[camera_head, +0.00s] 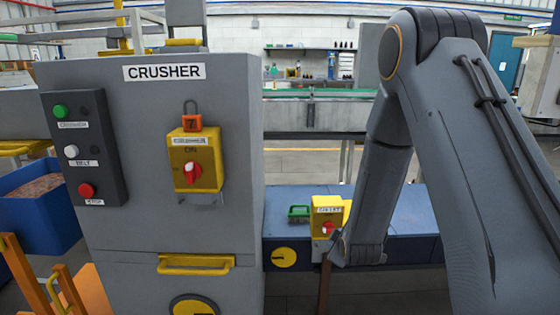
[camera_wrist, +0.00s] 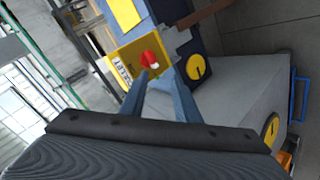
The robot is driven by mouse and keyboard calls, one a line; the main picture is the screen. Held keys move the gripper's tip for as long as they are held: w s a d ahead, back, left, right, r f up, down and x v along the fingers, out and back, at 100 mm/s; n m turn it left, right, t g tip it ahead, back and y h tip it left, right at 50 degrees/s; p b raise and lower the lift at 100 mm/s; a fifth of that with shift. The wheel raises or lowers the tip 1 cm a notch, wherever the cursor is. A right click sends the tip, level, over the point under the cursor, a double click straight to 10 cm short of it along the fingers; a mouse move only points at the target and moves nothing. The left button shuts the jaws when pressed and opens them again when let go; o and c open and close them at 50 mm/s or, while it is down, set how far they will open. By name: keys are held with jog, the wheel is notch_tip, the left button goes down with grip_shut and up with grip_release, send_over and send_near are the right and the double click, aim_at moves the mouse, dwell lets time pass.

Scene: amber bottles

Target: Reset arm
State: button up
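My arm reaches down from the right in the head view, with its wrist end (camera_head: 358,248) low beside a small yellow switch box (camera_head: 328,208) with a red knob. In the wrist view, my gripper (camera_wrist: 156,70) shows two blue-grey fingers with a gap between them. The red knob (camera_wrist: 150,59) on the yellow box (camera_wrist: 128,60) appears at the fingertips. I cannot tell whether the fingers touch it. Nothing is seen held. The fingers are too small to make out clearly in the head view.
The grey crusher cabinet (camera_head: 230,120) stands left of my arm. A green-handled item (camera_head: 299,211) sits on the blue housing (camera_head: 400,212). A conveyor (camera_head: 290,110) runs behind.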

jog(key=s+r+m+g+p, duration=0.1)
jog(key=s+r+m+g, duration=0.2)
jog(key=s, duration=0.9)
jog(key=s+r+m+g+p, duration=0.2)
jog(key=s+r+m+g, duration=0.2)
jog(key=s+r, duration=0.3)
jog(key=s+r+m+g+p, duration=0.2)
jog(key=s+r+m+g, duration=0.2)
jog(key=s, duration=1.2)
jog(key=shift+s+d+r, duration=0.3)
jog(key=shift+d+r, duration=0.05)
jog(key=shift+r, duration=0.45)
jog(key=shift+w, duration=0.1)
